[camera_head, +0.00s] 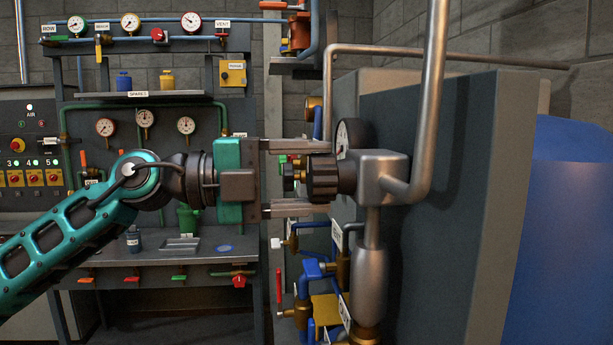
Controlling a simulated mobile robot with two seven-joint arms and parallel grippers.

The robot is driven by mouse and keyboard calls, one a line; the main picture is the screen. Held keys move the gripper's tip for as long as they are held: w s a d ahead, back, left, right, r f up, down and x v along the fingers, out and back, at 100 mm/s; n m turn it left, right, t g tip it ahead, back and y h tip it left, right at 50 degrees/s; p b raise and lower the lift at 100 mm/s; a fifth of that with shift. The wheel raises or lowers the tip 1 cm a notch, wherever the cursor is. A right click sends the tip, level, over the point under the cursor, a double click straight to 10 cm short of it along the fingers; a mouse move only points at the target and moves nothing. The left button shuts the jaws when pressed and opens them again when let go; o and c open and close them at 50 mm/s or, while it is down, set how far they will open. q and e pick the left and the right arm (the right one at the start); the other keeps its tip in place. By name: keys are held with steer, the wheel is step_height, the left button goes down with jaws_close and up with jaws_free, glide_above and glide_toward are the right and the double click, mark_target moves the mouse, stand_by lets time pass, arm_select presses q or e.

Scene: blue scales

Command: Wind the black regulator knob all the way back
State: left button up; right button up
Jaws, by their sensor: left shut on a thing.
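The black regulator knob (322,178) is a ribbed round knob on the left side of a grey metal regulator body (380,178), in the middle of the head view. My left gripper (312,178) comes in level from the left. The gauge's reading cannot be made out. My right gripper is not in view.
A metal pipe (433,90) rises from the regulator, beside a dark panel (455,190). Blue pipes and brass valves (302,312) sit below the gripper. A workbench (205,247) with gauges and a shelf (150,94) stands behind my left arm.

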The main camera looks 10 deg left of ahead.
arm_select(q)
steer(key=o, duration=1)
steer(key=shift+c, duration=0.2)
steer(key=b+v, duration=0.3)
steer(key=v, duration=1)
steer(key=shift+d, duration=0.15)
